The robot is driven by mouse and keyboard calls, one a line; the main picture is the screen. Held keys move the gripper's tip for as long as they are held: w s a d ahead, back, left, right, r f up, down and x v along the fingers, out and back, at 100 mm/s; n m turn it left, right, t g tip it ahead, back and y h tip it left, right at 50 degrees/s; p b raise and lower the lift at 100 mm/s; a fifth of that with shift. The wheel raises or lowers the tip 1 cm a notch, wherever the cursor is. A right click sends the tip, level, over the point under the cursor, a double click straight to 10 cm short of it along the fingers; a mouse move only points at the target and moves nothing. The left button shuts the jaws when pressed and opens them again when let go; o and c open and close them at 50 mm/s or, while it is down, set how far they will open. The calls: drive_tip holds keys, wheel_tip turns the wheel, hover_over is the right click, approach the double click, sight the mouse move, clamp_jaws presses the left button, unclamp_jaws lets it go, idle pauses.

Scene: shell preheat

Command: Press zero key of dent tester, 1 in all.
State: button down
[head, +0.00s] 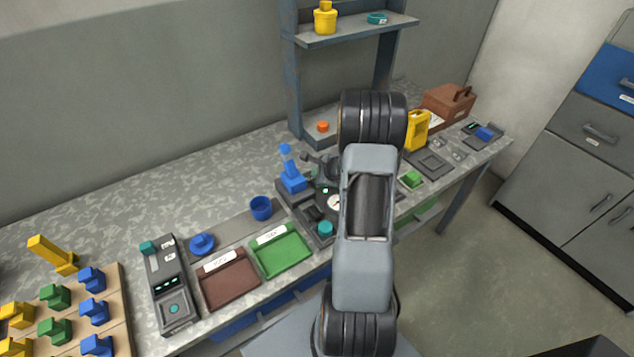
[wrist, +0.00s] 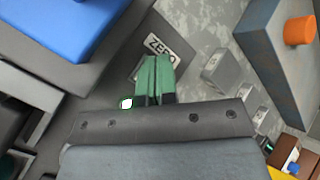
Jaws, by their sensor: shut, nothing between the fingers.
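The dent tester (head: 312,213) stands in the middle of the bench, a dark device with a blue post (head: 291,172), a round white dial and a small lit green lamp. In the wrist view a white label reading ZERO (wrist: 160,45) lies just beyond my gripper (wrist: 154,60). My gripper's green fingers are shut with nothing between them and overlap the label's lower edge. The zero key itself is hidden behind the fingers, so I cannot tell whether they touch it. A lit white lamp with a green rim (wrist: 126,103) shows left of the fingers. In the head view my arm hides part of the tester.
A brown tray (head: 228,280) and a green tray (head: 281,252) lie left of the tester, near a blue cup (head: 261,208). A shelf post (head: 292,75) rises behind.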

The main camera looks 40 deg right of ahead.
drive_tip(key=shift+r+p, duration=1.6)
drive_tip(key=shift+r, duration=0.95)
